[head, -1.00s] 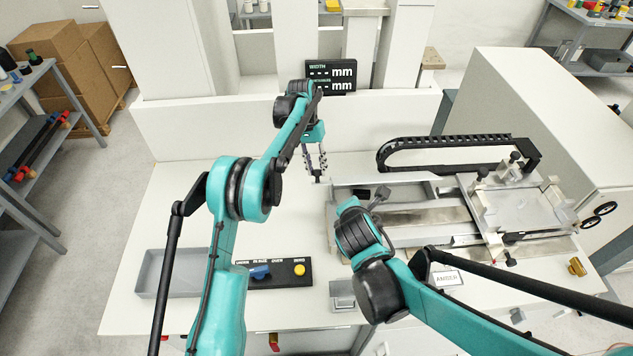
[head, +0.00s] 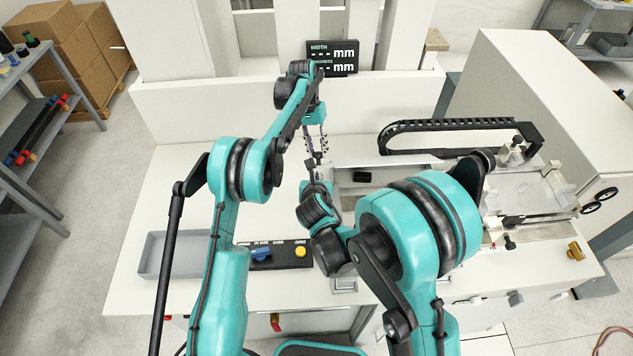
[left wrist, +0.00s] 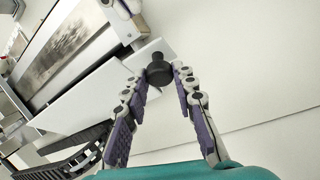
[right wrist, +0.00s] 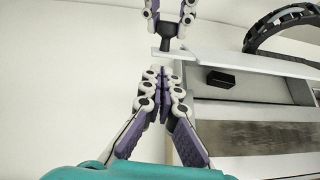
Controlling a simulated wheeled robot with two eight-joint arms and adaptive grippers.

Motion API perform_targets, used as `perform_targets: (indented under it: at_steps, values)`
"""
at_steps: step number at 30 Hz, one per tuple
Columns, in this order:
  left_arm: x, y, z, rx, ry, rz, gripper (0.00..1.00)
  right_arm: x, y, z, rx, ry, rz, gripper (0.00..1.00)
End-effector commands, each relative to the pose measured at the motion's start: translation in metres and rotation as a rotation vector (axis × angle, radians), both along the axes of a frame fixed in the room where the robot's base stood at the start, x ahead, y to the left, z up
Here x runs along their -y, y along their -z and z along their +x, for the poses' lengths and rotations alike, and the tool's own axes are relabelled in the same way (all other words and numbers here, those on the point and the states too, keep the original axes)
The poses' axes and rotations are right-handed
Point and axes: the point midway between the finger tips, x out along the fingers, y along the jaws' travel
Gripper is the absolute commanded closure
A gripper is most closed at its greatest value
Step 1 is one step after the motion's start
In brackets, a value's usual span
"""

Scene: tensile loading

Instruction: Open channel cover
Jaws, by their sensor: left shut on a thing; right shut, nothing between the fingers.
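My left gripper (head: 316,142) is shut on a dark knob, which shows between its fingertips in the left wrist view (left wrist: 158,70). The knob (right wrist: 167,40) also shows at the top of the right wrist view, by the left end of a white plate (right wrist: 240,62) that looks like the channel cover. The plate also shows in the left wrist view (left wrist: 90,98). My right gripper (right wrist: 161,72) is shut and empty, just in front of the knob and the plate's end. In the head view, my right arm hides part of the channel.
A small black block (right wrist: 220,78) sits inside the channel beside the plate. A black cable chain (head: 460,128) runs behind the machine. A button panel (head: 280,255) and grey tray (head: 175,255) lie at the front left.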

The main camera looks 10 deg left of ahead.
Motion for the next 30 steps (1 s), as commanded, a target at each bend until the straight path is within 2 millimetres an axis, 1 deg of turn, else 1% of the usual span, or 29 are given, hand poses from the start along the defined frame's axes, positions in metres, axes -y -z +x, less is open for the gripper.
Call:
perform_targets:
  at_steps: [1, 2, 3, 6, 9, 13, 23, 27, 30]
  values:
    - [0.000, 0.000, 0.001, 0.002, -0.001, 0.001, 1.00, 0.000, 0.006, 0.009, 0.000, 0.002, 0.000, 1.00]
    - [0.000, 0.000, 0.001, 0.002, -0.001, 0.001, 1.00, -0.001, 0.009, 0.013, 0.000, 0.002, 0.000, 1.00]
    - [0.000, 0.000, 0.001, 0.002, -0.001, 0.001, 1.00, -0.001, 0.005, 0.020, 0.000, 0.003, 0.001, 1.00]
    - [0.000, 0.000, 0.001, 0.002, -0.001, 0.001, 1.00, -0.002, 0.002, 0.033, 0.000, 0.002, 0.001, 1.00]
    - [0.000, 0.000, 0.001, 0.002, -0.001, 0.001, 1.00, -0.004, 0.000, 0.042, 0.001, 0.001, 0.000, 1.00]
    - [0.000, 0.000, 0.001, 0.002, -0.001, 0.001, 1.00, -0.004, -0.002, 0.048, 0.001, 0.001, 0.001, 1.00]
    - [0.000, 0.000, 0.000, 0.002, -0.001, 0.001, 1.00, -0.004, -0.002, 0.049, 0.000, 0.001, 0.001, 1.00]
    - [0.000, 0.000, 0.000, 0.001, -0.001, 0.001, 1.00, -0.005, -0.008, 0.060, 0.000, 0.002, 0.001, 1.00]
    - [0.000, 0.000, 0.000, 0.000, 0.000, 0.000, 1.00, -0.006, -0.009, 0.062, 0.001, 0.001, 0.002, 1.00]
